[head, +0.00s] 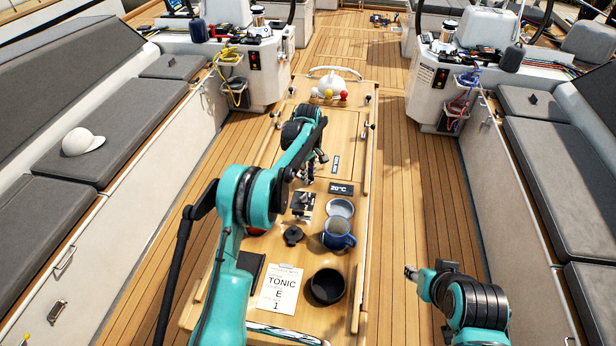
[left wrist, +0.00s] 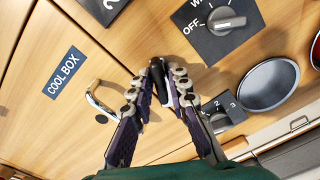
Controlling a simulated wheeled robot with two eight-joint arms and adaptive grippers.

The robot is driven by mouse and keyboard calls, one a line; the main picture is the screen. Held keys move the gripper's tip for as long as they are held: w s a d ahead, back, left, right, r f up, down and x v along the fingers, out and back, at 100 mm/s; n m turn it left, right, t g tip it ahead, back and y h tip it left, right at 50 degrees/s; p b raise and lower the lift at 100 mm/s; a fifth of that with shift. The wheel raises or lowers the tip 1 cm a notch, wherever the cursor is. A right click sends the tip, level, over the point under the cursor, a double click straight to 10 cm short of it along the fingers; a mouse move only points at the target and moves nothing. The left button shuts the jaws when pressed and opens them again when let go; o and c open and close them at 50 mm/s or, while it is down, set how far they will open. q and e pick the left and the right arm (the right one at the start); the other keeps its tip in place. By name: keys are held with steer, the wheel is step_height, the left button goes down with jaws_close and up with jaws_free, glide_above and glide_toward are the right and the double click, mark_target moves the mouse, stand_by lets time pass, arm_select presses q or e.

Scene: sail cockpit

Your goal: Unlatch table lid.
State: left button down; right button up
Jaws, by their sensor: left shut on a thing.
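The wooden table (head: 346,118) stands mid-cockpit with flat lid panels. In the left wrist view a panel carries a COOL BOX label (left wrist: 65,72) and a curved metal handle (left wrist: 100,102). My left gripper (head: 308,176) is low over the table, right by the panel seam. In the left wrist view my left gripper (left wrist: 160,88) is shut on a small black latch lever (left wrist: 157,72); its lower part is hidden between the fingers. My right arm is at the lower right of the head view; its small dark end (head: 410,272) is apart from the table, its fingers unclear.
A rotary switch (head: 302,201), a blue mug (head: 338,236), a light bowl (head: 340,208), a dark bowl (head: 327,286) and a TONIC note (head: 280,288) are on the nearer tabletop. Cushioned benches line both sides, with a white cap (head: 82,142) at left. Deck aisles beside the table are clear.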

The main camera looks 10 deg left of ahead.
arm_select(q)
steer(key=n+b, duration=0.1)
steer(key=n, duration=0.4)
steer(key=shift+n, duration=0.4)
stand_by(0.4)
steer(key=c, duration=1.6)
jaws_free()
steer(key=shift+o, duration=0.2)
steer(key=shift+r, duration=0.1)
step_height(320, 180, up, 12)
